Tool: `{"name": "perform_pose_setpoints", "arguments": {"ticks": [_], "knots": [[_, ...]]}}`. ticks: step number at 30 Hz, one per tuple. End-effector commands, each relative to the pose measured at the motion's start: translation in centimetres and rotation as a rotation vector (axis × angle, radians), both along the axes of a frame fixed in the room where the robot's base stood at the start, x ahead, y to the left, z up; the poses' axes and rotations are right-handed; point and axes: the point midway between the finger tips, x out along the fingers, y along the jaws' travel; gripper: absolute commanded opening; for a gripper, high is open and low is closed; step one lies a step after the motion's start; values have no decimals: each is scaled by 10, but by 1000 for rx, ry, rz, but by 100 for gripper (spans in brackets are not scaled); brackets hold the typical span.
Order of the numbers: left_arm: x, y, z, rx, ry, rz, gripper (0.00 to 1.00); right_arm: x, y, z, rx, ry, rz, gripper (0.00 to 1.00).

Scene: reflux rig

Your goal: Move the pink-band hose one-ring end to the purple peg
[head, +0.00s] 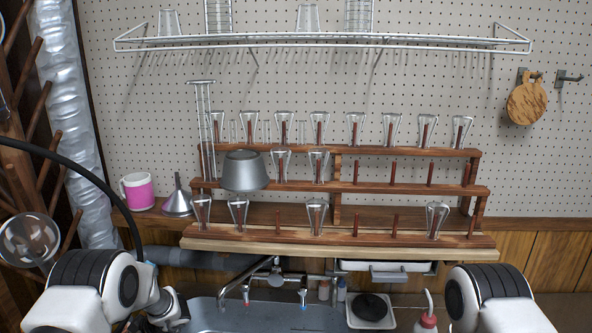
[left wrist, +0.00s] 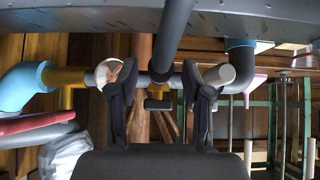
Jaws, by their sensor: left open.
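I cannot make out a pink-banded hose, its one-ring end or a purple peg in either view.
A tiered wooden peg rack (head: 360,240) holds several upturned glasses and a grey metal cup (head: 244,171). A pink mug (head: 138,192) and a funnel (head: 178,198) stand left of it. A faucet (head: 275,270) rises before the rack. Blue-collared pipework (left wrist: 22,86) crowds the left wrist view.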

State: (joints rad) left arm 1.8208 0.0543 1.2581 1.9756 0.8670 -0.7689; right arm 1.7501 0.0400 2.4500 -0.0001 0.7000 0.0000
Motion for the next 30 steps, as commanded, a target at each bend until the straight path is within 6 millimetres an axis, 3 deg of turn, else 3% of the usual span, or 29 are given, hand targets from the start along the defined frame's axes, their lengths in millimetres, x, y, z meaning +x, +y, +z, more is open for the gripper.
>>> {"name": "perform_pose_setpoints", "arguments": {"ticks": [19,20,24,30], "knots": [[0,0,0,0,0,0,49,0,0,1,0,0,0,40],[0,0,0,0,0,0,45,0,0,1,0,0,0,40],[0,0,0,0,0,0,0,0,0,1,0,0,0,40],[0,0,0,0,0,0,0,0,0,1,0,0,0,40]]}}
